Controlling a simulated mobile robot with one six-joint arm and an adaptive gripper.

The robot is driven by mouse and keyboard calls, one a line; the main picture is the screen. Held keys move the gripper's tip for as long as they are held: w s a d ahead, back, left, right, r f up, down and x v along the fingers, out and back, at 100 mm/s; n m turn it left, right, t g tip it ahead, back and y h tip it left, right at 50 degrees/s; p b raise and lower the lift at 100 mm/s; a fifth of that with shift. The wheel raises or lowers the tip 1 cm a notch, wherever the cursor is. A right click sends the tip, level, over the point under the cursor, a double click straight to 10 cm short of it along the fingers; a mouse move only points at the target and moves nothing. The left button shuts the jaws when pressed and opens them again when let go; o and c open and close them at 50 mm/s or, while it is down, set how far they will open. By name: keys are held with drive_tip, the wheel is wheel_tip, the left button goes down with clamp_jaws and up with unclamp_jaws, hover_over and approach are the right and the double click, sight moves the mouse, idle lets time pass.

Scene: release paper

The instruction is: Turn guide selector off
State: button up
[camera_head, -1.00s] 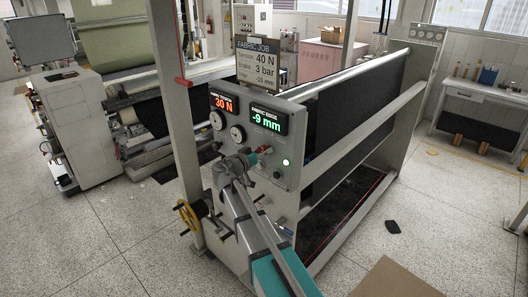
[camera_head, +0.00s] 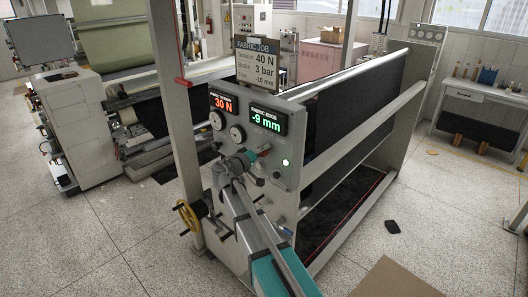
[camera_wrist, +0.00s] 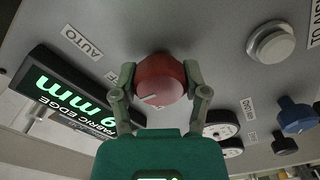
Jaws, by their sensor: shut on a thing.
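The guide selector appears to be the red round knob (camera_wrist: 158,80) with a white pointer line, on the grey control panel (camera_head: 289,157). In the wrist view my gripper (camera_wrist: 160,82) has one finger on each side of this knob and is shut on it. An "AUTO" label (camera_wrist: 82,42) lies to the knob's upper left; the pointer aims toward its lower left. In the head view my gripper (camera_head: 252,157) is at the panel front below the fabric edge display (camera_head: 268,121), which reads -9 mm. The arm hides part of the panel there.
The wrist view also shows a blue knob (camera_wrist: 296,116), a dark knob (camera_wrist: 285,146) and a pale round button (camera_wrist: 272,44) near the gripper. A yellow handwheel (camera_head: 188,217) sticks out at the machine's lower left. Open floor (camera_head: 100,250) lies to the left.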

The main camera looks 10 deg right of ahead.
drive_tip(key=shift+n, duration=0.5)
drive_tip(key=o, duration=1.1)
drive_tip(key=shift+o, duration=0.2)
drive_tip(key=v, duration=1.2)
drive_tip(key=shift+w, duration=0.1)
